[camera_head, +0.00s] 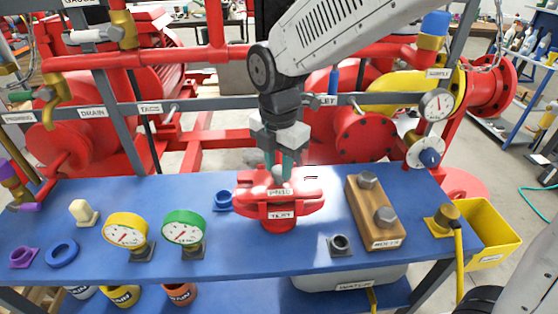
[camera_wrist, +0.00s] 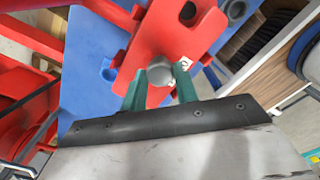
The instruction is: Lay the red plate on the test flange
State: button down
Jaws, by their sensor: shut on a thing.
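The red plate (camera_head: 252,182) is over the red test flange (camera_head: 281,222), which stands on the blue bench and carries a TEST label. My gripper (camera_head: 281,172) points down with its teal fingers shut on the plate's grey knob. In the wrist view the red plate (camera_wrist: 178,40) shows one round hole, and the fingers of my gripper (camera_wrist: 160,76) sit on both sides of the knob. The test flange (camera_wrist: 122,20) shows beneath the plate, turned at an angle to it. I cannot tell whether the plate touches the flange.
A wooden block with bolts (camera_head: 364,215) stands right of the flange, with a grey socket (camera_head: 340,245) in front. Green (camera_head: 184,228) and yellow (camera_head: 125,231) gauges stand left. A yellow bin (camera_head: 490,235) hangs at the right end. Grey rails and red pipes run behind.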

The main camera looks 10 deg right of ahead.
jog(key=shift+f, duration=0.15)
jog(key=c, duration=1)
grip_release()
